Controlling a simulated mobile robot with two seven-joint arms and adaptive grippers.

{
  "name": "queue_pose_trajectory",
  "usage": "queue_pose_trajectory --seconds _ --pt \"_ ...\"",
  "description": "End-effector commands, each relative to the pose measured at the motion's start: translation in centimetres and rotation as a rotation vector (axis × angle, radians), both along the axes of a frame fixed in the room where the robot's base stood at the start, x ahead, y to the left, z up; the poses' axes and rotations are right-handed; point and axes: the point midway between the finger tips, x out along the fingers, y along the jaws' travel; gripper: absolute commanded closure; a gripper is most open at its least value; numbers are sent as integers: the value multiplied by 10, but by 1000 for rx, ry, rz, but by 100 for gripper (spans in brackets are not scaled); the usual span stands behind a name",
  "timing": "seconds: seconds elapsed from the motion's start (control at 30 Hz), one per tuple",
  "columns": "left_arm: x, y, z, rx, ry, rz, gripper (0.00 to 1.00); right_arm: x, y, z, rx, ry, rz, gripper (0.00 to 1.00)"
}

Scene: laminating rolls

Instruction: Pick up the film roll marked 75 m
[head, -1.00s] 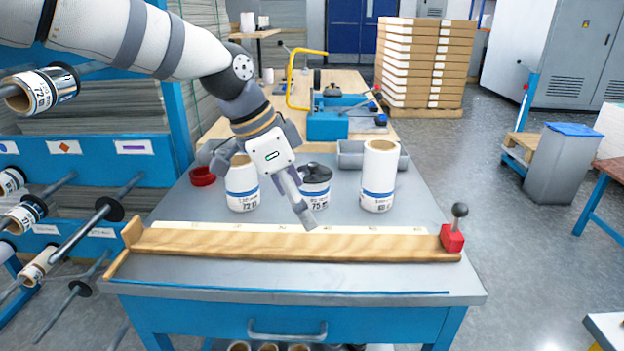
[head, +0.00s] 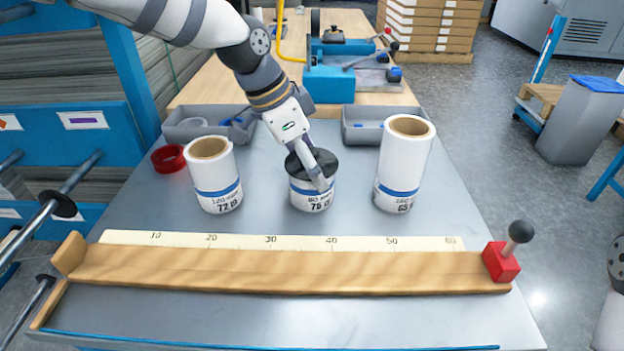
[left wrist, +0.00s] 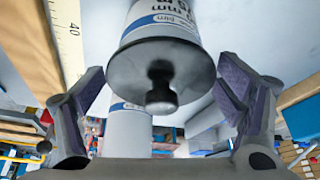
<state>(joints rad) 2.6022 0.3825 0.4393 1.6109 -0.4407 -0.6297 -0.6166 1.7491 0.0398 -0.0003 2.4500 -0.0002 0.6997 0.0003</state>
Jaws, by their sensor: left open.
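The film roll marked 75 m (head: 313,199) stands upright in the middle of the grey bench. It is short and white with a blue band and a dark top. In the left wrist view the dark, knobbed end of the roll (left wrist: 158,65) lies between the two spread fingers of my left gripper (left wrist: 158,100). I see gaps on both sides, so the gripper is open and not holding it. My right gripper is out of view.
A roll marked 72 (head: 214,178) stands left and a taller roll marked 65 (head: 403,160) right. A wooden bar (head: 280,267) with a ruler and red-based knob (head: 503,261) crosses the front. Grey bins (head: 208,127) and a red ring (head: 168,158) lie behind.

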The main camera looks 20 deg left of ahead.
Motion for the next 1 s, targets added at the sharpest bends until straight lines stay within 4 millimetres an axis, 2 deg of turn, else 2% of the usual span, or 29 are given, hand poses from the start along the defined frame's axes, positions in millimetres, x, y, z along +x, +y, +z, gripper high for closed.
queue_pose_trajectory --seconds 0.03,0.1,0.2,0.47,0.67,1.0 --pt "2 -3 -15 1 10 -1 14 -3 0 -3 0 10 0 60" --pt "4 -8 -29 1 10 -2 14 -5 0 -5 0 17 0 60" --pt "8 -13 -42 2 8 -1 14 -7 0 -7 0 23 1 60" --pt "11 -14 -44 1 1 0 14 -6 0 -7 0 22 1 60" --pt "10 -14 -44 0 1 0 56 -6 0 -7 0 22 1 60" --pt "10 -14 -46 1 4 0 59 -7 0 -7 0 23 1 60"
